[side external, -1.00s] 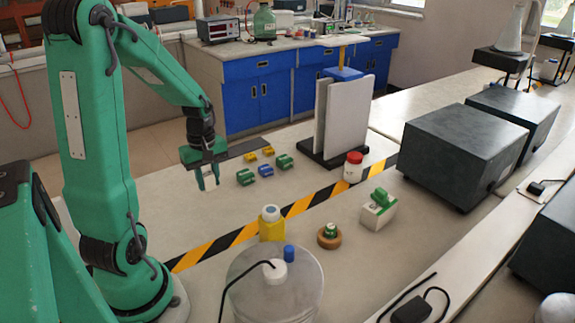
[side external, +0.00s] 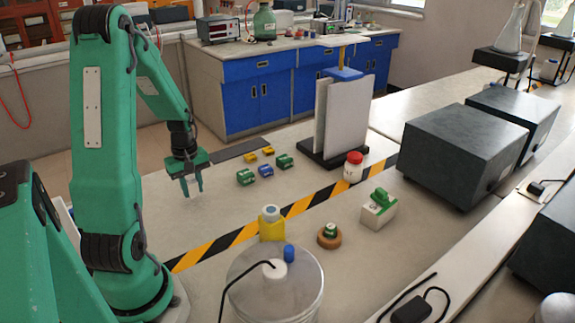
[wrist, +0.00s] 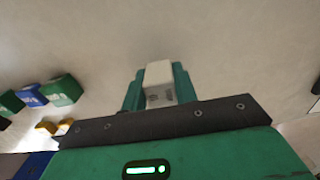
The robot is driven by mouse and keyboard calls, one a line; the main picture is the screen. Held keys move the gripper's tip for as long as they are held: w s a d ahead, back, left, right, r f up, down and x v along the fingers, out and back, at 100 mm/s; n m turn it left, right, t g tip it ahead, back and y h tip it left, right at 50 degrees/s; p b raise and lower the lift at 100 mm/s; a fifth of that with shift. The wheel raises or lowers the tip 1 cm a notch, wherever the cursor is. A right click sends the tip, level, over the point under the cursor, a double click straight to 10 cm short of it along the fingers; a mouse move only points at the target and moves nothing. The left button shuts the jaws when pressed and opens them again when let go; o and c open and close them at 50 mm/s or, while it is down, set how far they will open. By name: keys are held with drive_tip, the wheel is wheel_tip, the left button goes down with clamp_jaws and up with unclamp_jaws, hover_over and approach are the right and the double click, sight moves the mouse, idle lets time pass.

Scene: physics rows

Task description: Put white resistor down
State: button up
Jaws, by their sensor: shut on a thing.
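My gripper (side external: 193,187) hangs fingers-down above the bare left part of the bench. In the wrist view my gripper (wrist: 158,92) is shut on the white resistor (wrist: 159,84), a small pale block with dark marks on its near face. The resistor sits between the two green fingers. In the side view it is small and pale between the fingers, and I cannot tell whether it touches the bench.
Several small green, blue and yellow blocks, among them a blue one (side external: 265,171), lie right of my gripper. A dark strip (side external: 239,150) lies behind. A yellow bottle (side external: 271,225) stands by the striped tape (side external: 240,235). Bench around the gripper is clear.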

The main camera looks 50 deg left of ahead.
sight(194, 196)
drive_tip(key=shift+f, duration=1.4)
drive_tip(key=shift+f, duration=0.15)
drive_tip(key=o, duration=1)
drive_tip(key=shift+c, duration=0.2)
drive_tip(key=shift+r, duration=0.2)
drive_tip(key=shift+r, duration=6)
drive_tip(key=shift+d, duration=0.1)
